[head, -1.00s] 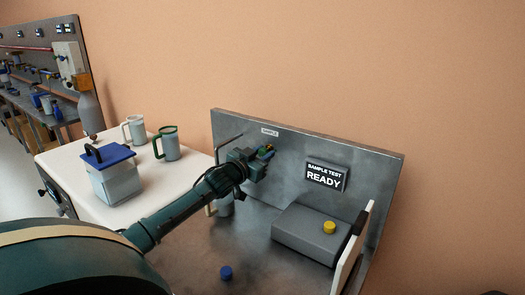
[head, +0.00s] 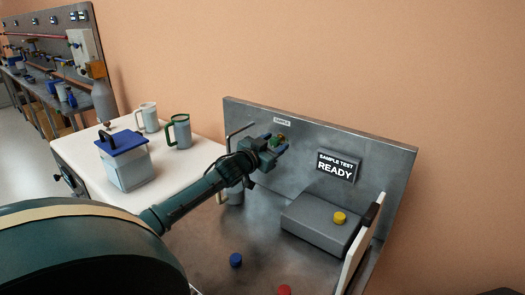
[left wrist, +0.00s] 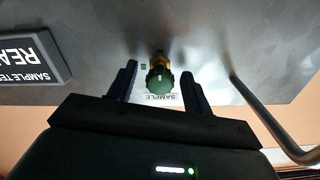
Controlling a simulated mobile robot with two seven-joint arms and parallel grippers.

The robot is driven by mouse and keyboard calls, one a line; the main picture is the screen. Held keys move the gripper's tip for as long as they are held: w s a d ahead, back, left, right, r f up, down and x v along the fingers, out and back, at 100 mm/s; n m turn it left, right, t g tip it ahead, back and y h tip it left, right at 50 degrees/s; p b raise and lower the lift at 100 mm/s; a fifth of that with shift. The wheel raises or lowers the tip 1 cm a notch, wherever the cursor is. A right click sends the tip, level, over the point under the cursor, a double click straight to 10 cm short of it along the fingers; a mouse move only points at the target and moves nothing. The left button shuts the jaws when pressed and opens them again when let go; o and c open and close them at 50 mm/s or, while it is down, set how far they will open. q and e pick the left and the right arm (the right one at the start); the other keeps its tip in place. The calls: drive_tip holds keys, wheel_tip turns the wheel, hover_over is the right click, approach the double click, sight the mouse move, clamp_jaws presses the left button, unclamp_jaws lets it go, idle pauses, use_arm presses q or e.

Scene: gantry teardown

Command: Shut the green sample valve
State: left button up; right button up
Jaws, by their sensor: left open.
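The green sample valve (left wrist: 160,82) has a round green knob on a brass body, mounted on the metal back panel under the SAMPLE label (left wrist: 160,98). In the head view the valve (head: 279,140) shows small between the fingers of my left gripper (head: 276,143). In the left wrist view the open fingers of my left gripper (left wrist: 158,85) stand on either side of the knob, with a gap on both sides. My right gripper is not in view.
A bent metal pipe (left wrist: 262,112) runs beside the valve. A grey mug (head: 235,193) stands below my left arm. The SAMPLE TEST READY sign (head: 336,167), a grey box with a yellow cap (head: 340,218), a blue cap (head: 236,260) and a red cap (head: 284,290) are to the right and in front.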

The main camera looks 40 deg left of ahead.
use_arm(q)
drive_tip(key=s+d, duration=0.1)
drive_tip(key=s, duration=1.1)
drive_tip(key=shift+s+d, duration=0.2)
drive_tip(key=shift+s, duration=0.15)
